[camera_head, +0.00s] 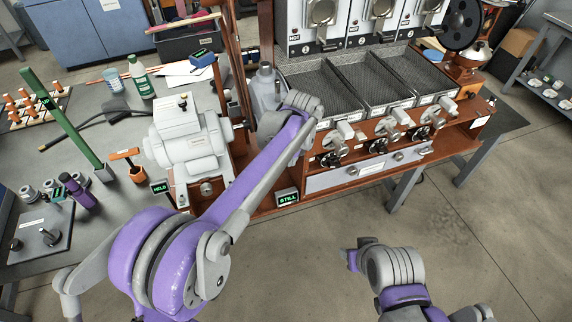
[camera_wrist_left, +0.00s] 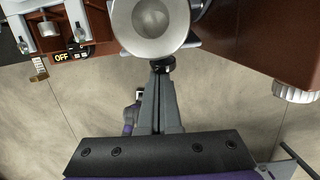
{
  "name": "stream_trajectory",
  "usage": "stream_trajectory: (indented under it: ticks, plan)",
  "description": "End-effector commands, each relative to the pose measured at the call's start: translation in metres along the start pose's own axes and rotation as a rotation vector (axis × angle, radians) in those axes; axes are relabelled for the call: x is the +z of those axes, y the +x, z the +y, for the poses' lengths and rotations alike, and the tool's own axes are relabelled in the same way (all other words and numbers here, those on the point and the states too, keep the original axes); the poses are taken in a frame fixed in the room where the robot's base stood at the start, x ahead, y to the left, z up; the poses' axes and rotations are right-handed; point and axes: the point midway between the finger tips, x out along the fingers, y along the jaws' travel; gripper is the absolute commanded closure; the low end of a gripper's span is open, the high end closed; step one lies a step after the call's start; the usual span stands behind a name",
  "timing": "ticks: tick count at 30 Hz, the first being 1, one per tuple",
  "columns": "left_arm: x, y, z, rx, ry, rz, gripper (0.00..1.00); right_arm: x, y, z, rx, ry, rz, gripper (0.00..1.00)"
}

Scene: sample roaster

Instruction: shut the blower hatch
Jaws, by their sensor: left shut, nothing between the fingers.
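My left arm reaches across the middle of the head view to the roaster's front. Its wrist ends near the left end of the sample bays, and its fingertips are hidden there. In the left wrist view my left gripper (camera_wrist_left: 162,66) is shut and empty. Its dark tips lie just below a round metal cup-like part (camera_wrist_left: 152,20) in the picture; I cannot tell whether they touch. A pale motor-like housing (camera_head: 188,140), possibly the blower, stands left of the arm. I cannot make out the hatch or its position with certainty. My right gripper (camera_head: 350,260) hangs over the floor.
Mesh trays (camera_head: 330,92) and several levers line the brown roaster front. Displays read HELD (camera_head: 160,188) and STILL (camera_head: 287,197). A green post (camera_head: 62,118), a purple bottle (camera_head: 76,192) and a green-white bottle (camera_head: 140,80) crowd the left bench.

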Motion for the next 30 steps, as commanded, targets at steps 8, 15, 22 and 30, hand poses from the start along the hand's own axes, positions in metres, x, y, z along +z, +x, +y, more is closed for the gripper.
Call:
stream_trajectory:
  ticks: [8, 15, 22, 30]
  plan:
    - [0.013, -0.005, -0.001, 0.000, 0.000, -0.001, 1.00, -0.004, -0.004, 0.000, 0.000, 0.000, 0.004, 0.50]
    - [0.016, -0.006, -0.001, 0.000, 0.000, -0.001, 1.00, -0.005, -0.004, 0.000, 0.000, 0.000, 0.005, 0.50]
    - [0.017, -0.006, -0.001, 0.000, 0.000, -0.001, 1.00, -0.005, -0.004, 0.000, 0.000, 0.000, 0.005, 0.50]
    - [0.015, -0.006, -0.001, 0.000, 0.000, -0.001, 1.00, -0.005, -0.004, 0.000, 0.000, 0.000, 0.005, 0.50]
